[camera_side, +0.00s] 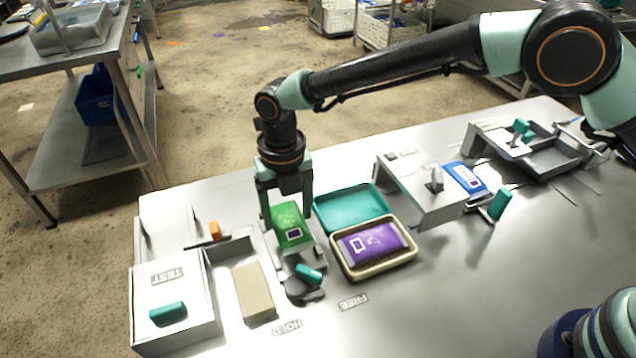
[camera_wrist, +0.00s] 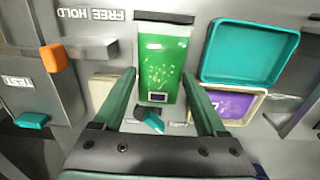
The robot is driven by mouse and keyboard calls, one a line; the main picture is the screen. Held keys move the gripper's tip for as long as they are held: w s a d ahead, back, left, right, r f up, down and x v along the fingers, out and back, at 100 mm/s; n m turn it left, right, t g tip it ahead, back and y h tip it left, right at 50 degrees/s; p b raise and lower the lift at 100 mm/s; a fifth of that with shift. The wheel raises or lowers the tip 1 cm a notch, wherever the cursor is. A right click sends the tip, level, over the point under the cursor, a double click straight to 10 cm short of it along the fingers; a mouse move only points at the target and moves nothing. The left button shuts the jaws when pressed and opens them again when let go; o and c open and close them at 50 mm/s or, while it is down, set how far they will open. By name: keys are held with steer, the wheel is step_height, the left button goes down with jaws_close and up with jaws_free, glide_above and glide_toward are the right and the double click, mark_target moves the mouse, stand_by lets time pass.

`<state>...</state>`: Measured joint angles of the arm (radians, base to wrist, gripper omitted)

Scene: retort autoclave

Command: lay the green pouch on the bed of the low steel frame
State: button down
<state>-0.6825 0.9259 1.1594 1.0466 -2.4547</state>
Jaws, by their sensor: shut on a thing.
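The green pouch (camera_side: 291,228) is between the fingers of my gripper (camera_side: 285,203), which is shut on its sides. In the wrist view the pouch (camera_wrist: 163,62) shows its printed face, with the gripper fingertips (camera_wrist: 160,76) at its two edges. The low steel frame (camera_side: 310,257) is directly below and around the pouch, with a teal-handled lever (camera_side: 308,273) at its near end. The pouch hides most of the frame's bed. I cannot tell whether the pouch touches the bed or hangs just above it.
A beige block (camera_side: 254,293) and the TEST box (camera_side: 172,300) are on the left. A steel bridge (camera_side: 425,190) stands farther right.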

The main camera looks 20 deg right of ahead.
steer(key=shift+f, duration=1.3)
steer(key=shift+f, duration=0.1)
jaws_free()
